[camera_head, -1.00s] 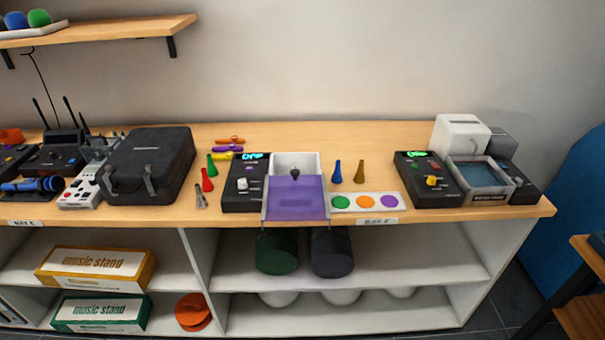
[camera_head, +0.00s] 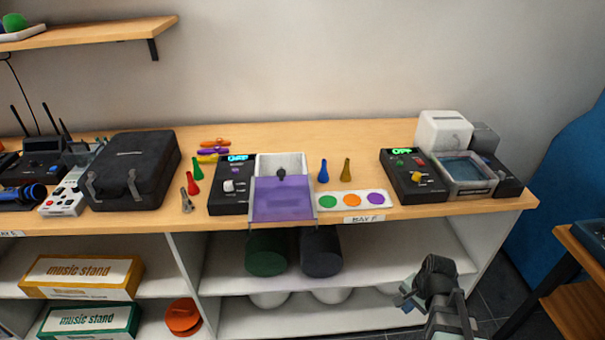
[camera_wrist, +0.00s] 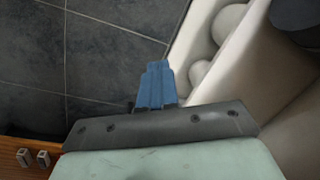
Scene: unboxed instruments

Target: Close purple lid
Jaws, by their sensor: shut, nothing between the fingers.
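The purple lid (camera_head: 283,201) is a translucent panel at the front of a white box (camera_head: 293,162) on the bench, in the middle of the head view. The back part of the box is uncovered, and a dark knob stands at the lid's back edge. My gripper (camera_head: 406,292) is at the lower right of the head view, in front of the shelves and well right of and below the lid. Its blue fingers are together and empty in the wrist view (camera_wrist: 155,85). The lid is not in the wrist view.
A black control box (camera_head: 232,186) stands directly left of the white box. A card with coloured dots (camera_head: 352,201) lies to its right, with blue and gold cones (camera_head: 346,171) behind. Another black device (camera_head: 414,176) is farther right. The bench front edge overhangs open shelves.

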